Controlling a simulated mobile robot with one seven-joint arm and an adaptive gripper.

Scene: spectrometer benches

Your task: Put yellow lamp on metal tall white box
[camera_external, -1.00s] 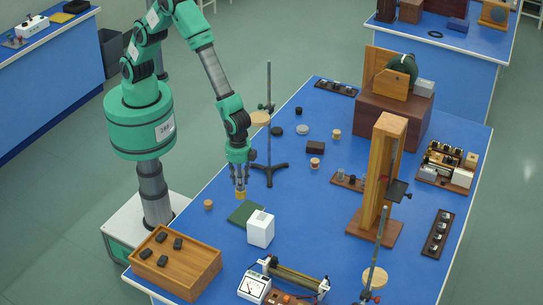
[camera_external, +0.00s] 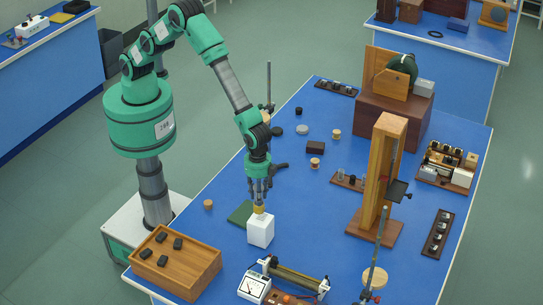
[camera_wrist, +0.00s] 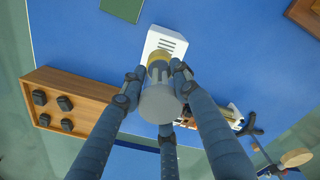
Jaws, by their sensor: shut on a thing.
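The yellow lamp (camera_external: 259,209) is between the fingers of my gripper (camera_external: 258,200), which is shut on it. In the wrist view the lamp (camera_wrist: 159,72) shows a yellow band and a pale grey rounded body between my fingers (camera_wrist: 160,85). The tall white box (camera_external: 261,230) stands on the blue bench directly below the lamp. The white box (camera_wrist: 163,40) also shows behind the lamp in the wrist view, with slots on its top. The lamp's lower end is at the box's top in the external view; I cannot tell whether they touch.
A green mat (camera_external: 240,213) lies left of the white box. A wooden tray (camera_external: 175,282) with several black blocks is at the front left. A meter (camera_external: 254,288) and a long coil apparatus stand in front of the box. A stand (camera_external: 269,90) rises behind my gripper.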

